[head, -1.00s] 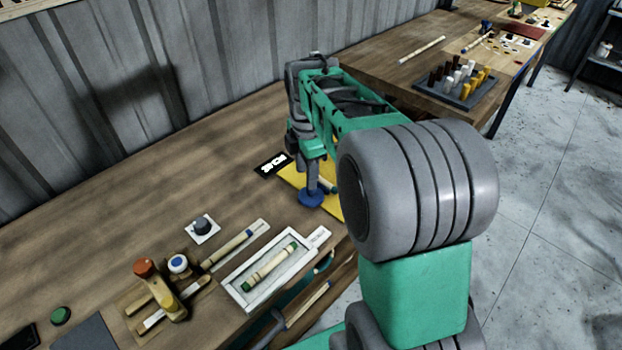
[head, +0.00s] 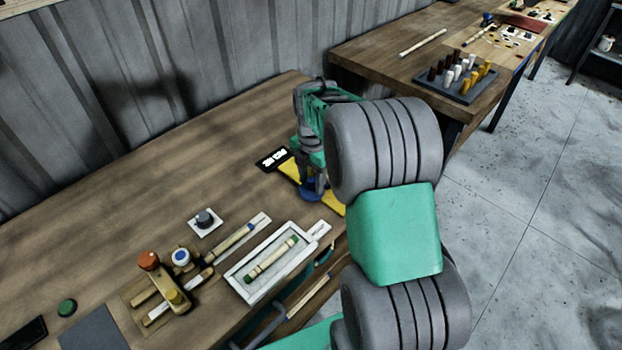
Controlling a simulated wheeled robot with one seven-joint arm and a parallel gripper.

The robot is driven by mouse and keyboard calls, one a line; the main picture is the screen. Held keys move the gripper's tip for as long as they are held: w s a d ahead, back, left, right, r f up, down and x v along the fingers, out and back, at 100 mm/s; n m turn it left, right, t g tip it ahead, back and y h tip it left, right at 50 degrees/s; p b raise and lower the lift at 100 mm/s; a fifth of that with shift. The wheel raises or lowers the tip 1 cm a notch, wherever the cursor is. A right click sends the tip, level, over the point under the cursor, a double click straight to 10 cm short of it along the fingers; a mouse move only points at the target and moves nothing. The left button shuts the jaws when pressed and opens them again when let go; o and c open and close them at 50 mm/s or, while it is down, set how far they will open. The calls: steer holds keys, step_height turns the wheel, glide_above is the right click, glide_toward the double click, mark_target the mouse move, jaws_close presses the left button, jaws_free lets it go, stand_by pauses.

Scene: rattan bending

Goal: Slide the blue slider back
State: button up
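A round blue piece (head: 311,193), which looks like the blue slider, is on a yellow board (head: 290,169) near the table's front edge. My gripper (head: 313,181) points down right at the blue piece. I cannot tell whether its fingers touch or enclose it, or whether they are open or shut. My arm hides part of the board. A black display with white characters (head: 272,159) lies at the board's back left corner.
A white tray (head: 240,274) with a green-ended wooden rod (head: 271,260) is left of the board. A dark grey knob (head: 204,218), a blue-topped white knob (head: 181,257) and an orange-topped wooden post (head: 149,262) stand further left. The table's back is clear.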

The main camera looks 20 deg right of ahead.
jaws_close()
stand_by(1.3)
